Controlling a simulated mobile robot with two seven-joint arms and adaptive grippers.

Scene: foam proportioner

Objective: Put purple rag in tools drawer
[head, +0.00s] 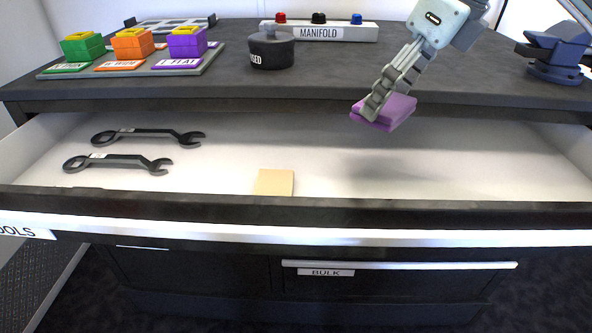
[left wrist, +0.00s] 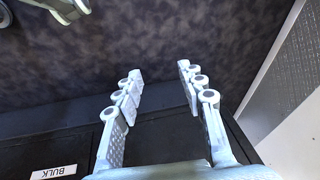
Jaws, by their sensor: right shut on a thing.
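The purple rag (head: 398,111) is held in my right gripper (head: 377,103), which comes in from the upper right in the head view. The gripper is shut on the rag and appears above the right half of the open tools drawer (head: 470,165). The drawer has a white inside and a partly cut-off label at its front left. In the left wrist view, my left gripper (left wrist: 160,90) has its fingers wide apart with nothing between them, over the dark floor near the lower cabinet front. It does not show in the head view.
Two dark wrenches (head: 148,137) lie in the drawer's left part, and a tan square (head: 274,183) lies near its front middle. The drawer's right side is clear. On the bench stand a tray of coloured blocks (head: 132,62), a dark round container (head: 271,50), a manifold (head: 319,33) and a vise (head: 556,52).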

